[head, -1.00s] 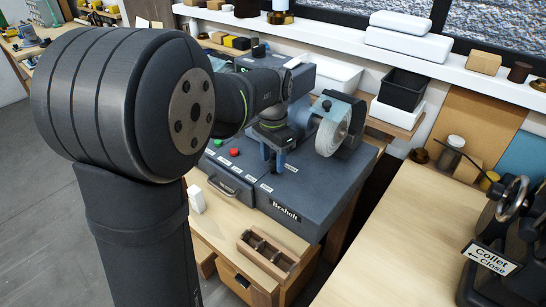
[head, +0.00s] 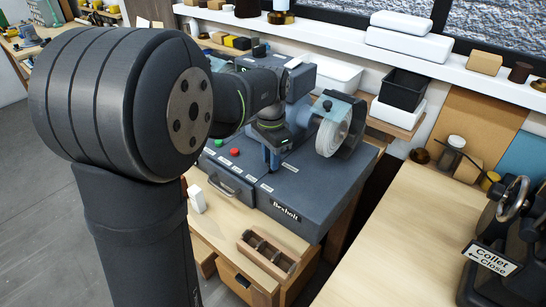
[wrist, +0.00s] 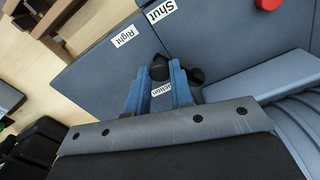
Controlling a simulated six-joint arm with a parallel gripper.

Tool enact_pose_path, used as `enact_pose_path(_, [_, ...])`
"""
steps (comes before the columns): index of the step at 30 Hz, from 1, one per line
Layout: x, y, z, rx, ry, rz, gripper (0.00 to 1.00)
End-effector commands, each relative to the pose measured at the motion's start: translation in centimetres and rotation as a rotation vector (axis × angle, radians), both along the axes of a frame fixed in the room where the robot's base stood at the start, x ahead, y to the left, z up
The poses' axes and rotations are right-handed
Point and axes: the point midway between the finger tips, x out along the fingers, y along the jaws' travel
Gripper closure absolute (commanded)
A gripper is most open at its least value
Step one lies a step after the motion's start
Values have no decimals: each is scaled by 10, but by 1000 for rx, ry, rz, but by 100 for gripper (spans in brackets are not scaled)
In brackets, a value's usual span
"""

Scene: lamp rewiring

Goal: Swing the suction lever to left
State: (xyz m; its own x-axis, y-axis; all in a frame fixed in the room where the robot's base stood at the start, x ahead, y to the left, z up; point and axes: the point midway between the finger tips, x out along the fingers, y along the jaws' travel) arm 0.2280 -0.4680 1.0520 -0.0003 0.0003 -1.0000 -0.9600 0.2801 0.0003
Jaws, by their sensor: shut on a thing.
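My gripper (head: 271,160) is over the top of the dark grey Beshelt machine (head: 300,208), with its fingers pointing down. In the wrist view my gripper (wrist: 164,72) has its two blue fingers shut on the suction lever (wrist: 159,68), a small black piece showing between the fingertips. A white label (wrist: 161,89), partly covered and ending in "ction", shows between the fingers. The "Right" label (wrist: 124,37) and the "Shut" label (wrist: 160,11) lie beyond the fingertips. Another black rounded part shows just right of the right finger. The lever's lower part is hidden.
A grinding wheel (head: 332,135) stands on the machine right of my gripper. Red (head: 235,152) and green (head: 219,143) buttons are on the left. A wooden slotted block (head: 267,254) sits on the bench in front. A collet fixture (head: 500,245) stands at far right.

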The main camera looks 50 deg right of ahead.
Motion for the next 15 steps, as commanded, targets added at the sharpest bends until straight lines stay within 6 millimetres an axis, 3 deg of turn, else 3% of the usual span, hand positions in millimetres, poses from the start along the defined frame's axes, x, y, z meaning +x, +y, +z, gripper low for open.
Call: enact_pose_path(15, [28, 8, 0, 0, -1, -454, 100])
